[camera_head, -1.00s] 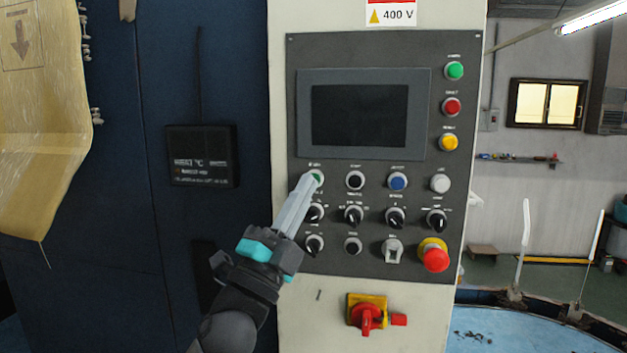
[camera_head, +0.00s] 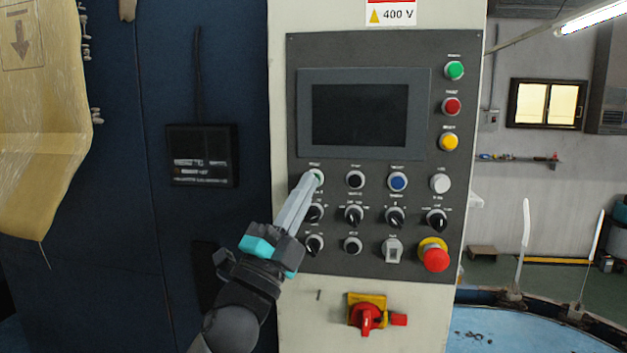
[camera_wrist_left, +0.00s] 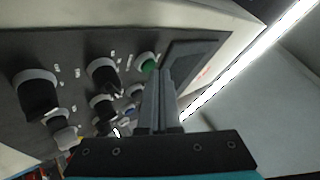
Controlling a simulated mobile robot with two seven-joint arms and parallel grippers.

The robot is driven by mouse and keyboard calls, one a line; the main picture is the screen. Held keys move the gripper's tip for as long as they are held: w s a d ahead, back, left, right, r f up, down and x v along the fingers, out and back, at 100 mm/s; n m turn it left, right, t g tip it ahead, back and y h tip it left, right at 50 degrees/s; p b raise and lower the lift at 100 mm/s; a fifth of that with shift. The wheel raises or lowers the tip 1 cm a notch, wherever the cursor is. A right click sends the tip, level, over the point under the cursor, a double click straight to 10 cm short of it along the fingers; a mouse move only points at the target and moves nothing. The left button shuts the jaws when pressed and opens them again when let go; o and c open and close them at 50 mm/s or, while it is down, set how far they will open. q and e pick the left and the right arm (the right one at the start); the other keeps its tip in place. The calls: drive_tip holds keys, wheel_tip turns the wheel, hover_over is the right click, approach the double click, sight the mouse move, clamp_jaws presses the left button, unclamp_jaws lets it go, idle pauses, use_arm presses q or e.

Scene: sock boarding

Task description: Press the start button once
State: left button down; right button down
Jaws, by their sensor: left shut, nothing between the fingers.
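The start button is a small green button (camera_head: 319,176) in a pale ring at the upper left of the knob rows on the grey control panel (camera_head: 440,50). My left gripper (camera_head: 308,181) is shut and empty, with its fingertips at this button, covering part of it. In the left wrist view the green button (camera_wrist_left: 149,66) shows just beside the fingertips (camera_wrist_left: 160,76). Whether they touch it, and whether it is pushed in, I cannot tell. My right gripper is not in view.
Black knobs (camera_head: 354,215) sit below and beside the button, with a blue button (camera_head: 398,181) farther right. A red emergency stop (camera_head: 435,259) is at the lower right. A dark screen (camera_head: 360,115) is above. A red-and-yellow switch (camera_head: 367,315) sits below the panel.

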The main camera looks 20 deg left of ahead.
use_arm(q)
drive_tip(key=shift+w+a, duration=0.1)
drive_tip(key=shift+w, duration=0.3)
idle(0.6)
drive_tip(key=shift+s, duration=0.15)
drive_tip(key=shift+s+d, duration=0.2)
drive_tip(key=shift+s, duration=0.5)
drive_tip(key=shift+s+d+p, duration=0.15)
drive_tip(key=shift+s+d, duration=0.05)
drive_tip(key=shift+s, duration=0.6)
drive_tip(key=shift+s+d+p, duration=0.15)
drive_tip(key=shift+s+d, duration=0.1)
drive_tip(key=shift+s, duration=0.55)
drive_tip(key=shift+s+d+p, duration=0.15)
drive_tip(key=shift+s+d, duration=0.05)
drive_tip(key=shift+s, duration=0.6)
